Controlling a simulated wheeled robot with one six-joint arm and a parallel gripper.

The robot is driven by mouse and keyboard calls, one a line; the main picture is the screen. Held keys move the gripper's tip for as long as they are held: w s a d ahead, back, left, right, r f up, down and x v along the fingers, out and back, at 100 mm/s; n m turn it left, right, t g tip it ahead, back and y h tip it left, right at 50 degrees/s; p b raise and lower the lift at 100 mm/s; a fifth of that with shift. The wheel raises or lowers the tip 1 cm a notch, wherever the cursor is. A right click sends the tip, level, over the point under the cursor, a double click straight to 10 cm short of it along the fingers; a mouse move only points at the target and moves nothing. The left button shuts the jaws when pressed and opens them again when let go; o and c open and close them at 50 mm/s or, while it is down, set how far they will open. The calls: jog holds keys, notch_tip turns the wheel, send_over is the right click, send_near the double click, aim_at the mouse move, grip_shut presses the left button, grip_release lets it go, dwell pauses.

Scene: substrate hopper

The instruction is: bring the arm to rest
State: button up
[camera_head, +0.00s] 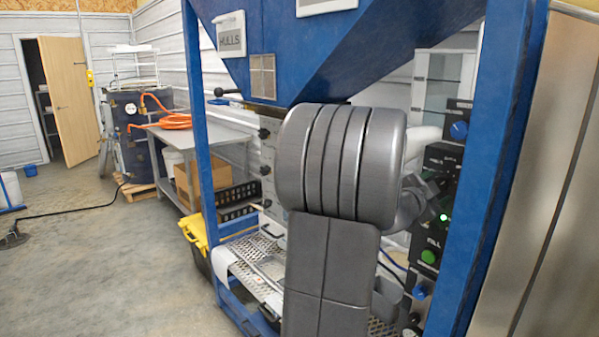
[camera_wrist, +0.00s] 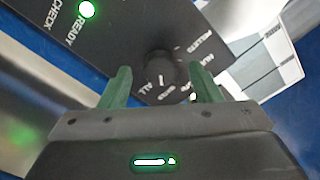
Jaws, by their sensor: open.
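Beyond the fingers is a dark control panel (camera_wrist: 125,40) with a black knob (camera_wrist: 160,70) and a lit green light (camera_wrist: 87,9) by the word READY. The knob appears between the fingertips; I cannot tell whether they touch it. In the head view my grey arm stands in front of the hopper frame and hides the gripper. The control boxes (camera_head: 440,158) show at its right, with a green light and a green button (camera_head: 428,257).
The blue hopper (camera_head: 350,60) labelled HULLS hangs above, on blue posts (camera_head: 197,150). A perforated metal deck (camera_head: 262,268) lies below. A steel panel (camera_head: 545,190) closes the right side. A table with an orange cable (camera_head: 175,122) stands at left; the concrete floor (camera_head: 100,270) there is mostly clear.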

jog(key=shift+x, duration=1.05)
